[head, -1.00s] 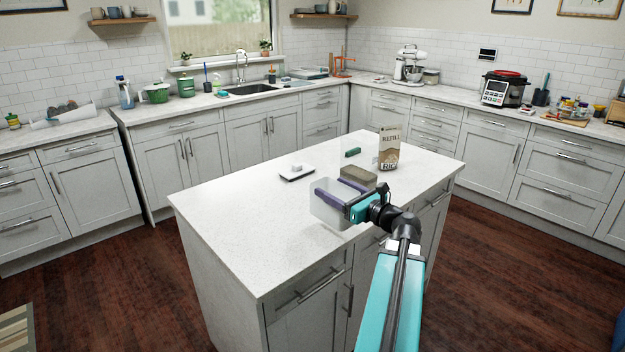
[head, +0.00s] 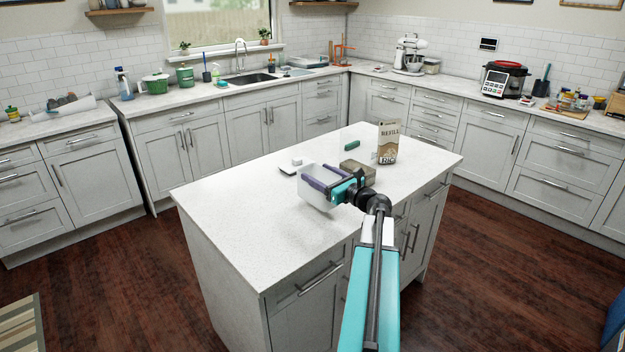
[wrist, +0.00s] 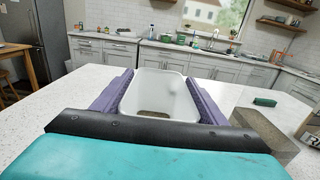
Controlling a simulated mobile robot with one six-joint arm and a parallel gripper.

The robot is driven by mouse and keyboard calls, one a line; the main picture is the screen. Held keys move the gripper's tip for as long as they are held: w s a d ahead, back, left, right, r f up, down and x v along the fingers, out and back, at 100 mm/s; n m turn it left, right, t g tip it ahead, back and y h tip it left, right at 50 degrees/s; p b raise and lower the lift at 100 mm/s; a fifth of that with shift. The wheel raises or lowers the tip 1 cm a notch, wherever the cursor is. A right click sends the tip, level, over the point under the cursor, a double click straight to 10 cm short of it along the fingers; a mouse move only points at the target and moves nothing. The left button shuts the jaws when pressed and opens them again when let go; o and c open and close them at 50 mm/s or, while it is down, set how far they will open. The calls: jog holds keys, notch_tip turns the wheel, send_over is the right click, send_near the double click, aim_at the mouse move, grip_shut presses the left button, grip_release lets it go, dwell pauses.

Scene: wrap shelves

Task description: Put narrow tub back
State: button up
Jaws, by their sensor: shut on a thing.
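My gripper (head: 325,184) is shut on a white narrow tub (head: 313,198), with its purple fingers along the tub's two long sides. In the head view the tub is over the near part of the island top (head: 245,215) and looks tilted. In the wrist view the tub (wrist: 160,92) lies between the purple fingers (wrist: 155,95), and I look into its open top. A brownish patch shows low inside it; I cannot tell what it is. Whether the tub touches the counter is unclear.
A grey-brown block (head: 357,170) stands close beside my gripper. A rice refill pack (head: 388,143), a green block (head: 352,146) and a small dark-and-white item (head: 290,168) are behind it. The island's left part is bare. Counters with appliances line the walls.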

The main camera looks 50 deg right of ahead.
aim_at(307, 166)
jog(key=shift+w+d+f+p, duration=0.1)
jog(key=shift+w+d, duration=0.15)
jog(key=shift+w, duration=0.3)
jog(key=shift+w+d+p, duration=0.1)
jog(key=shift+w+d, duration=0.1)
jog(key=shift+w, duration=0.4)
jog(key=shift+w+d+f+p, duration=0.1)
jog(key=shift+w+d, duration=0.15)
jog(key=shift+w, duration=0.3)
jog(key=shift+f+p, duration=0.55)
jog(key=shift+f, duration=1.15)
jog(key=shift+f, duration=0.1)
jog(key=o, duration=1.7)
jog(key=shift+c, duration=0.2)
jog(key=s+b, duration=0.2)
jog(key=s, duration=1)
jog(key=shift+a+b, duration=0.4)
jog(key=shift+a, duration=0.05)
